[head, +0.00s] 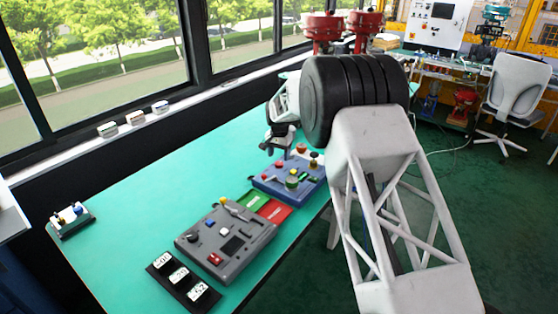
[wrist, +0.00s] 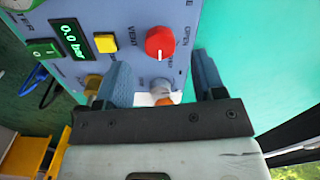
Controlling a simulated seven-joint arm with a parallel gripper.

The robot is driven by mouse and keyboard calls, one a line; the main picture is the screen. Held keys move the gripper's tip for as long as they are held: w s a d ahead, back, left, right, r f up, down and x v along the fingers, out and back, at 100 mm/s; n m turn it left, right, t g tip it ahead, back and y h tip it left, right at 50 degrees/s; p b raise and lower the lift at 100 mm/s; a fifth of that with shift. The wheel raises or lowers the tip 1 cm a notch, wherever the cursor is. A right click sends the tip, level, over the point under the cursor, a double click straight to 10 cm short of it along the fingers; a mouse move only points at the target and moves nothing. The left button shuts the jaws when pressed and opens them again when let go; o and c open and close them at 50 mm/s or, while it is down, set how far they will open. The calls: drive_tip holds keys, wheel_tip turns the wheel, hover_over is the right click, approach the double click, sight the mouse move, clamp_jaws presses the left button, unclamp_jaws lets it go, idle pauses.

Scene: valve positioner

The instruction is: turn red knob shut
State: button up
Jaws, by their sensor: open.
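The red knob (wrist: 160,42) shows in the wrist view, round with a white pointer mark, on a blue-grey panel (wrist: 135,20) with "OPEN" lettered beside it. My gripper (wrist: 162,62) is open and empty. Its two blue-grey fingers are spread wide, with the knob just beyond their tips and roughly between them. No contact with the knob is visible. In the head view my gripper (head: 284,146) hangs above the far end of the blue panel (head: 262,184). Red knobs show on that panel there, but I cannot tell which one matches the wrist view.
A display (wrist: 71,38) reads 0.0 bar, near a yellow button (wrist: 105,43) and a green switch (wrist: 42,49). A grey panel (head: 250,233) and counter blocks (head: 180,275) stand nearer on the green table (head: 130,220). The table's left part is mostly clear.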

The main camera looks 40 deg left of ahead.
sight(279, 163)
drive_tip(key=shift+r, duration=1.9)
